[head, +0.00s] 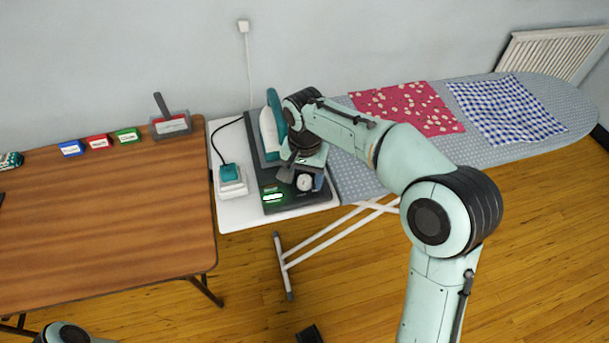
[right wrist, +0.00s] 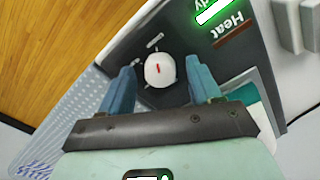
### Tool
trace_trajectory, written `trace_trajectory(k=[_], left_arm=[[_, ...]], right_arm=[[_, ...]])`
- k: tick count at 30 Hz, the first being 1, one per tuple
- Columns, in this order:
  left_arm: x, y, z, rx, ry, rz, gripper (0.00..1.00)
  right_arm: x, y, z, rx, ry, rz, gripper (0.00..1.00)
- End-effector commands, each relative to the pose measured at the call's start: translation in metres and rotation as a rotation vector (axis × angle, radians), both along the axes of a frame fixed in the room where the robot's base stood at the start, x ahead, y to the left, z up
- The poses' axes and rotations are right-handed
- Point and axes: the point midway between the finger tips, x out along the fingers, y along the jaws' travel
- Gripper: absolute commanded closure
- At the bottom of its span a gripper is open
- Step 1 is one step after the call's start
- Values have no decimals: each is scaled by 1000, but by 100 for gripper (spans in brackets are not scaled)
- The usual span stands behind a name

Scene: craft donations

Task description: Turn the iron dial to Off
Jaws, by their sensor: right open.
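A gap shows between the dial and each finger. The teal and white iron (head: 269,132) stands on the dark base behind the gripper, partly hidden by my arm.
A lit green display (head: 273,197) is on the panel near the dial. A white switch box with a teal plug (head: 231,172) stands to the left. A red cloth (head: 405,107) and a blue checked cloth (head: 507,110) lie on the ironing board (head: 560,95). A wooden table (head: 100,220) stands at left.

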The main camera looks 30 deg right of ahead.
Motion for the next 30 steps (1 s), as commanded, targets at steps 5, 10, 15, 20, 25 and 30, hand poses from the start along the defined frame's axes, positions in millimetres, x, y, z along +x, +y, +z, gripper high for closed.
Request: trace_trajectory(k=[5, 10, 15, 20, 25, 30], left_arm=[[0, 0, 0, 0, 0, 0, 41], [0, 0, 0, 0, 0, 0, 41], [0, 0, 1, 0, 0, 0, 41], [1, 0, 3, 0, -1, 0, 41], [2, 0, 9, 0, -3, 0, 41], [5, 0, 17, 0, -7, 0, 41]], right_arm=[[0, 0, 0, 0, 0, 0, 43], [0, 0, 0, 0, 0, 0, 93], [0, 0, 1, 0, 0, 4, 93], [0, 0, 1, -1, 1, 36, 93], [0, 0, 2, 0, 0, 119, 93], [0, 0, 3, -1, 1, 252, 93]])
